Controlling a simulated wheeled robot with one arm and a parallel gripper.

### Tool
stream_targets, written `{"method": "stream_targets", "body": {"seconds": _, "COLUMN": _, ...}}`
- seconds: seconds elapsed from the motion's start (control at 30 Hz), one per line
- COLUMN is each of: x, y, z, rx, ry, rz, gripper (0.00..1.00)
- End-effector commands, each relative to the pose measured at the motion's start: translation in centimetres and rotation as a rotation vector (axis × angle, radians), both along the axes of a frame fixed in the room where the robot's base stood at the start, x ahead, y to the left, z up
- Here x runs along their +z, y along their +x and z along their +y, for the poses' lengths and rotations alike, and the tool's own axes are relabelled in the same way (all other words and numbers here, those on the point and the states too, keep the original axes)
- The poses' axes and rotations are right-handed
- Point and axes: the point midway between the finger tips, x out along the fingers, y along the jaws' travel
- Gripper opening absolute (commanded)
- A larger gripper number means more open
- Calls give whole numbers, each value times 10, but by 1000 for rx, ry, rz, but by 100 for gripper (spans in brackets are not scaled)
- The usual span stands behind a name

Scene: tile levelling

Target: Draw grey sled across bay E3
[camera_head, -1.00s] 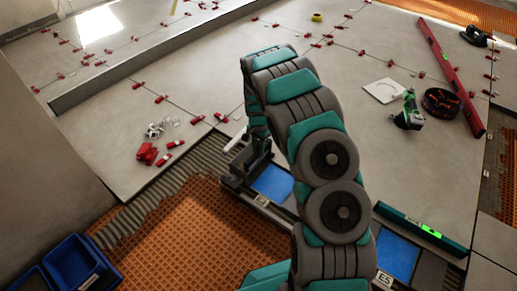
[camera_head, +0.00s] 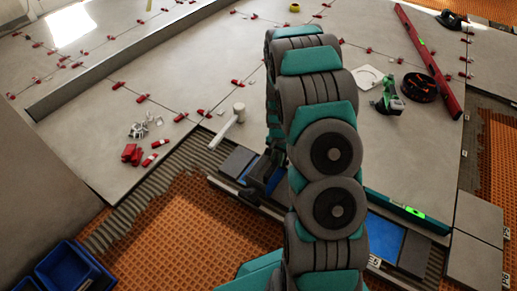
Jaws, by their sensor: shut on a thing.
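My gripper (camera_head: 262,172) is low over a narrow rail (camera_head: 222,188) that runs along the edge of the tiled floor. My arm partly hides it, and its fingertips cannot be made out. It is shut on a dark thing that I take to be the grey sled (camera_head: 254,191), low on the rail. The sled's outline blends with the gripper. Slivers of blue show beside it, in the bay I take to be E3; its label cannot be read now. A flat grey block (camera_head: 238,162) lies just left of the gripper.
A green level (camera_head: 407,210) lies right of my arm, beside the blue E5 bay (camera_head: 384,237). Red clips (camera_head: 131,153) lie left; blue bins (camera_head: 70,270) stand at lower left.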

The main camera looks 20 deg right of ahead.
Motion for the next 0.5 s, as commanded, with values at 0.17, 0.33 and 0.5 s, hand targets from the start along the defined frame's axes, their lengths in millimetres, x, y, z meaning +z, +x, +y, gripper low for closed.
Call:
{"method": "stream_targets", "body": {"seconds": 0.17, "x": 1, "y": -43, "z": -31, "rx": -7, "ry": 3, "rz": 3, "gripper": 0}}
{"method": "stream_targets", "body": {"seconds": 0.33, "x": 0, "y": -71, "z": -50, "rx": -4, "ry": 1, "rz": 3, "gripper": 0}}
{"method": "stream_targets", "body": {"seconds": 0.5, "x": 0, "y": -85, "z": -62, "rx": -1, "ry": 0, "rz": 1, "gripper": 0}}
